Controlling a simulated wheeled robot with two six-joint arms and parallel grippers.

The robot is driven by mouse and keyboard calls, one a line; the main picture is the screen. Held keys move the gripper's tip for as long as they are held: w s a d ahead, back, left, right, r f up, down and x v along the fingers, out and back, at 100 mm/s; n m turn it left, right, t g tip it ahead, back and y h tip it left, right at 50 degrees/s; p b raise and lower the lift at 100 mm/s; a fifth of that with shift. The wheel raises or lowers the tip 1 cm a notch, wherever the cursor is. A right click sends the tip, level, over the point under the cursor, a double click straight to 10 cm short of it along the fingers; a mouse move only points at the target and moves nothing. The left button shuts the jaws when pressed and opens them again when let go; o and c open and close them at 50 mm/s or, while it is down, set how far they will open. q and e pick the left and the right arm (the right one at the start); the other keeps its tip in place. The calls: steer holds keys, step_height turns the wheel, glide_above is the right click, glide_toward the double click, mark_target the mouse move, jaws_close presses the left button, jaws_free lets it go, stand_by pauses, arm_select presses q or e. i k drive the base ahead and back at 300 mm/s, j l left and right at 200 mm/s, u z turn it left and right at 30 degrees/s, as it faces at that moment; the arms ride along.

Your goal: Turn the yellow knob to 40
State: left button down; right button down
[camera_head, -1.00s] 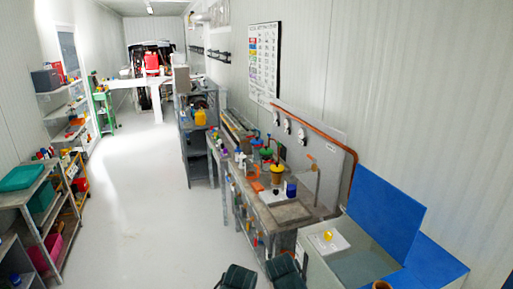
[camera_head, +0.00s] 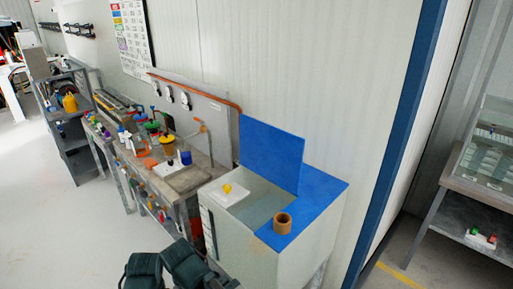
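A small yellow knob (camera_head: 227,188) sits on a white plate (camera_head: 218,196) on top of a pale cabinet (camera_head: 250,245), near its left end. I cannot read any scale or number at the knob, and its setting is too small to tell. Neither of my grippers can be made out in the head view, and nothing is seen touching the knob.
A workbench (camera_head: 187,182) with several coloured items adjoins on the left. Dark green padded shapes (camera_head: 185,262) are at the bottom. Left floor is clear.

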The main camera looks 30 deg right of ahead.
mark_target(227, 187)
steer(key=k, duration=0.65)
steer(key=u, duration=1.1)
steer(key=k+l, duration=0.1)
steer(key=l, duration=0.5)
steer(key=k+l, duration=0.1)
steer(key=l, duration=1.1)
steer(key=k+l, duration=0.15)
steer(key=l, duration=0.45)
steer(key=k+l, duration=0.1)
steer(key=l, duration=0.5)
steer(key=k+l, duration=0.1)
steer(key=l, duration=0.5)
steer(key=k+l, duration=0.1)
steer(key=l, duration=0.5)
steer(key=k+l, duration=0.1)
steer(key=l, duration=0.5)
steer(key=i+u, duration=0.05)
